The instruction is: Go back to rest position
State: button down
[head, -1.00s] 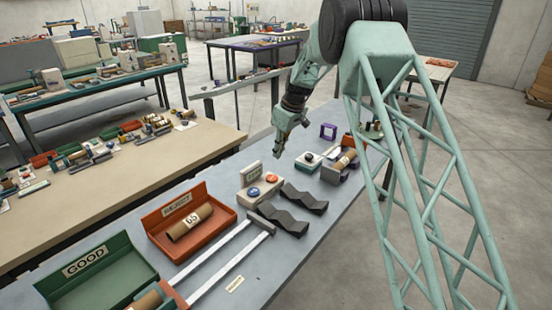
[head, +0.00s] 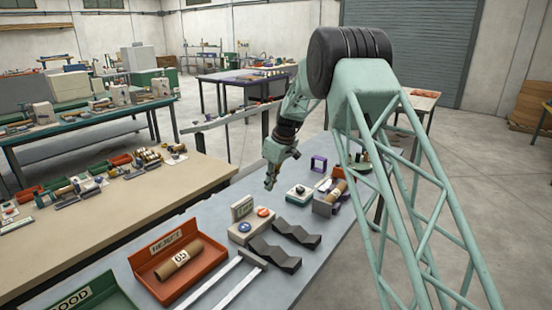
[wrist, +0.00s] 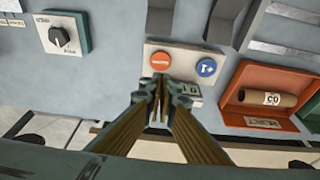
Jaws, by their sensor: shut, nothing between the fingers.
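My gripper (head: 270,184) hangs above the grey bench (head: 208,212) in the head view, pointing down, with nothing in it. In the wrist view my gripper (wrist: 160,85) has its fingers together, seen over the near edge of the button box (wrist: 184,62) with its orange and blue buttons. In the head view the button box (head: 240,234) stands in front of my gripper, and I see no contact between them.
An orange reject tray (head: 152,290) holds a brown tube (head: 178,257). A green tray (head: 118,300) labelled GOOD is at the lower left. Dark wavy blocks (head: 296,233), a knob box (head: 299,195) and a purple frame (head: 319,163) stand on the bench.

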jog(key=s+d+r+m, duration=0.2)
jog(key=s+d+r, duration=0.4)
jog(key=s+r, duration=0.5)
jog(key=s+d+r+m, duration=0.2)
jog(key=s+d+r, duration=0.4)
jog(key=s+r, duration=0.55)
jog(key=s+d+r+m+h, duration=0.1)
jog(key=s+d+r, duration=0.2)
jog(key=s, duration=0.4)
jog(key=s+d+r+m+t, duration=0.1)
jog(key=s+d+r, duration=0.15)
jog(key=s, duration=0.35)
jog(key=s+d+r+m+h, duration=0.1)
jog(key=s+d+r, duration=0.1)
jog(key=s+r, duration=0.35)
jog(key=s+d+f+m, duration=0.1)
jog(key=s+d+f, duration=0.1)
jog(key=s, duration=0.9)
jog(key=s+d+f+m, duration=0.1)
jog(key=s+d+f, duration=0.1)
jog(key=s, duration=0.9)
jog(key=s+d+f+m+t+b, duration=0.1)
jog(key=s+d+f+m, duration=0.1)
jog(key=s, duration=0.9)
jog(key=shift+d+h, duration=0.4)
jog(key=shift+d, duration=0.15)
